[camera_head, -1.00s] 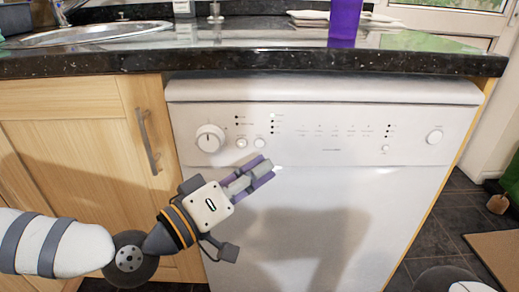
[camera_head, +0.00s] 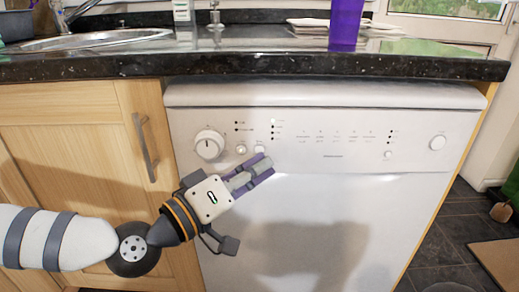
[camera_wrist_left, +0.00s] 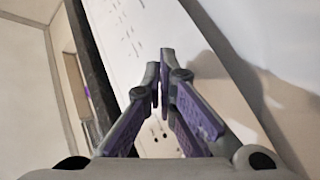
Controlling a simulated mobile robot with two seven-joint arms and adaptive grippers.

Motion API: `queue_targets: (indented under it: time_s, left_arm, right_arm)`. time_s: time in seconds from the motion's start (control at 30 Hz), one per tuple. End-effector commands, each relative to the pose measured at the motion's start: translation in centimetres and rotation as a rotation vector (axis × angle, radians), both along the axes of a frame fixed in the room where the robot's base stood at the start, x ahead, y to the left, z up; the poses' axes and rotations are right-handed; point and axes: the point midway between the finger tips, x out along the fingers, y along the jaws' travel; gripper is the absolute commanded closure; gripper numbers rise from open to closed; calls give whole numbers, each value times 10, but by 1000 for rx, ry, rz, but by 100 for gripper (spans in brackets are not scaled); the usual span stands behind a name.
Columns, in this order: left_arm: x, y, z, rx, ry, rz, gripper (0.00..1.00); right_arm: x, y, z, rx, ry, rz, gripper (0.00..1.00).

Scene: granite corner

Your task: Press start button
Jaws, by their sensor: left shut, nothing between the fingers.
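The white dishwasher (camera_head: 330,220) stands under the counter, with its control panel along the top. The panel has a round dial (camera_head: 208,145) at left, two small round buttons beside it, a left one (camera_head: 241,150) and a right one (camera_head: 259,149), a small button (camera_head: 388,155) and a larger round button (camera_head: 438,143) at right. Labels are too small to read. My left gripper (camera_head: 264,164) is shut and empty, its tips just below the right one of the two small buttons; contact cannot be told. Its purple-padded fingers (camera_wrist_left: 160,75) show in the left wrist view. My right gripper is out of view.
A dark granite counter (camera_head: 240,66) overhangs the panel. On it are a sink (camera_head: 95,40) and a purple cup (camera_head: 346,22). A wooden cupboard with a metal handle (camera_head: 146,147) adjoins at left.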

Motion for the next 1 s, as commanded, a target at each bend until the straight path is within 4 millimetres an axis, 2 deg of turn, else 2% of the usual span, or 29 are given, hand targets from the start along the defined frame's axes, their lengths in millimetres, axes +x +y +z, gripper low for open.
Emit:
queue_targets:
  time_s: [0.63, 1.0]
  left_arm:
    - [0, 0, 0, 0, 0, 0, 100]
    - [9, 0, 0, -1, 1, 0, 100]
  right_arm:
    - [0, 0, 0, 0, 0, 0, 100]
    - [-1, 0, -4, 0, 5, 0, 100]
